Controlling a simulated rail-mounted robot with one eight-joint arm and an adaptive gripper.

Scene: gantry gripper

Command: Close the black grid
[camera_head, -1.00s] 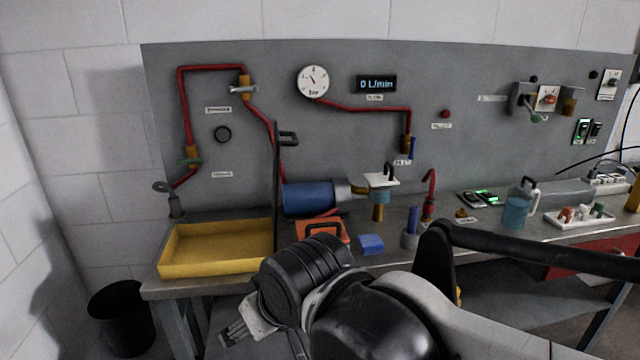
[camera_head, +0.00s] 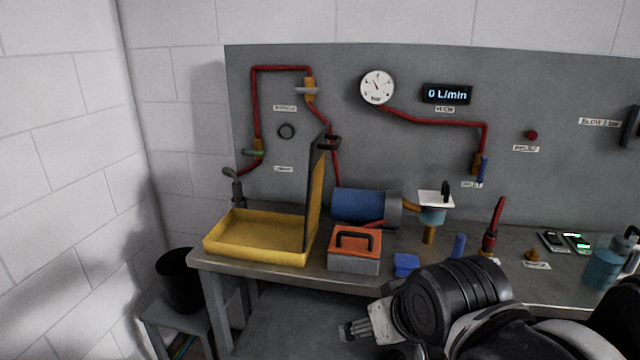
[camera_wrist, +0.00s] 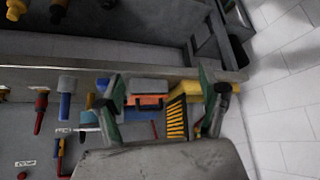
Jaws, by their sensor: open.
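The black grid (camera_head: 316,195) stands upright at the right side of the yellow tray (camera_head: 225,245), with a dark handle (camera_head: 329,142) at its top. The tray lies open. In the wrist view the grid (camera_wrist: 177,118) shows as dark bars with yellow between them. My gripper (camera_head: 352,331) is in front of the bench, lower than the tray and to its right, apart from the grid. In the wrist view my gripper (camera_wrist: 163,95) has its two fingers spread wide with nothing held between them.
An orange and grey toolbox (camera_head: 354,252) stands right of the tray, with a blue block (camera_head: 405,265) beside it. A blue cylinder (camera_head: 358,206) lies behind the toolbox. A black bin (camera_head: 178,280) stands left of the bench. The space above the tray is clear.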

